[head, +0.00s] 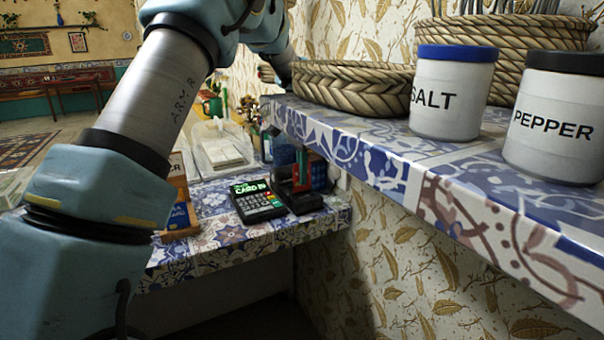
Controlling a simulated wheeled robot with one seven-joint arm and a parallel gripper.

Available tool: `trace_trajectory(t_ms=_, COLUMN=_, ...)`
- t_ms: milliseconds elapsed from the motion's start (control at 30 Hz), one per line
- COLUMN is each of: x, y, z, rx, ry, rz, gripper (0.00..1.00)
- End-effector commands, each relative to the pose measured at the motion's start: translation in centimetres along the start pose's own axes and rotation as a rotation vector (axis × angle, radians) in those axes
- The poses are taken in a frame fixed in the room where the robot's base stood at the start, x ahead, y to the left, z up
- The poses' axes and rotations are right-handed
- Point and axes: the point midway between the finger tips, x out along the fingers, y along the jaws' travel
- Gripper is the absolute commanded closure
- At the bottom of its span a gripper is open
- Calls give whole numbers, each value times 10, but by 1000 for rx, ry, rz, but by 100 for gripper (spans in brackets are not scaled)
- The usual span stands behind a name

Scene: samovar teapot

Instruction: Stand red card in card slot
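A card reader (258,202) with a lit green screen reading "CARD" and a keypad lies on the lower tiled counter. Just right of it stands a dark holder (285,190) with a narrow red-orange piece (302,168) upright in it; I cannot tell whether this is the red card. A wooden stand (180,190) with a blue panel is partly hidden behind my arm. I cannot make out which of these has the card slot. My arm (165,95) rises across the left and leaves the top edge; its far part shows above the shelf end. My gripper is not visible.
The raised tiled shelf (400,150) at right carries a salt jar (452,95), a pepper jar (556,120) and woven baskets (350,88). A clear container (222,145) stands at the back of the lower counter (218,235). Bare tiles show in front of the reader.

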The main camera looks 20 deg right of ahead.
Motion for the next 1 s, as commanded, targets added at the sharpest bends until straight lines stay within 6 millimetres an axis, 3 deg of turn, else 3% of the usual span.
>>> trace_trajectory(t_ms=1000, x=12, y=0, z=0, rx=0, ry=-1, rz=1, gripper=100)
